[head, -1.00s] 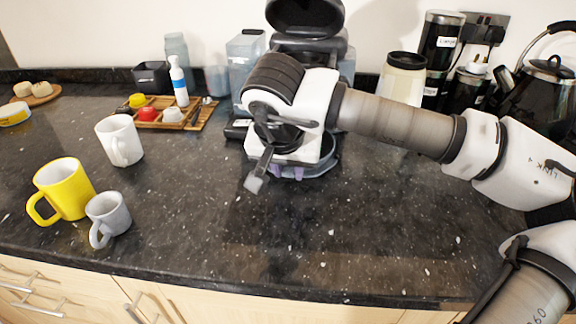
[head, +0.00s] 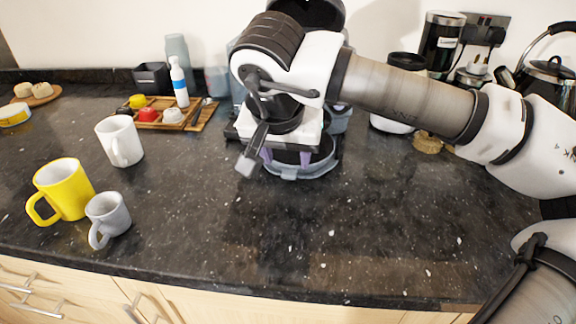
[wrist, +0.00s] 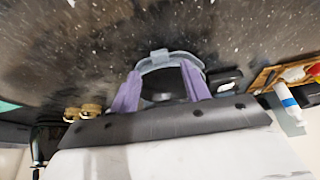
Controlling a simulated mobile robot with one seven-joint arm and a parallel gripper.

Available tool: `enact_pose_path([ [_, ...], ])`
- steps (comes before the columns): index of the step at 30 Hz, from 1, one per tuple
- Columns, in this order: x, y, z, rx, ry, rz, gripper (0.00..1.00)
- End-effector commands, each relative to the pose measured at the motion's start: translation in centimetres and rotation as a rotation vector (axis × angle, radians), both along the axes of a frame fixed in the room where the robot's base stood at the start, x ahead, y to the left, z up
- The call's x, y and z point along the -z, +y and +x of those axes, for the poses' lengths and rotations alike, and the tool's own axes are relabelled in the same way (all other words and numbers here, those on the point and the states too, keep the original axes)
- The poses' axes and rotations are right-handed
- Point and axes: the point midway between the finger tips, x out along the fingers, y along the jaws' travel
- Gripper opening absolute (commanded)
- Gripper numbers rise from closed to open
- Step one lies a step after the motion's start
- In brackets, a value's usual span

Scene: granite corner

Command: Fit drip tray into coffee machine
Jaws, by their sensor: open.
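The drip tray (head: 303,172) is a grey-blue rounded tray with a dark middle, low at the front of the coffee machine. Its rim also shows in the wrist view (wrist: 163,56). The coffee machine (head: 325,14) is mostly hidden behind my arm in the head view; its dark raised top shows. I cannot tell whether the tray is seated in it. My gripper (head: 285,157) has purple fingers and is open, just above the tray. In the wrist view the fingers (wrist: 160,85) stand apart, with the tray's dark middle showing between them; neither visibly grips the rim.
At left stand a yellow mug (head: 66,190), a grey mug (head: 108,215) and a white mug (head: 120,140). A wooden tray (head: 205,117) with small cups is behind. A cream canister (head: 390,124) and a kettle (head: 550,82) are at right. The front counter is clear.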

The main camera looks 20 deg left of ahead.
Motion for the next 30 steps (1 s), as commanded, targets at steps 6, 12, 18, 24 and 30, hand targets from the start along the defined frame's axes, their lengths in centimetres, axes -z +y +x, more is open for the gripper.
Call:
enact_pose_path([
  [6,-4.1,-0.4,-1.7,0.001,-0.002,0.000,0.47],
  [12,-6.0,-0.5,-2.5,0.001,-0.001,0.000,0.47],
  [18,-6.3,-0.6,-2.7,0.001,0.001,-0.001,0.47],
  [24,-6.3,-0.6,-2.7,0.001,0.001,-0.001,0.47],
  [30,-6.8,-0.6,-2.7,0.001,0.000,-0.001,0.47],
])
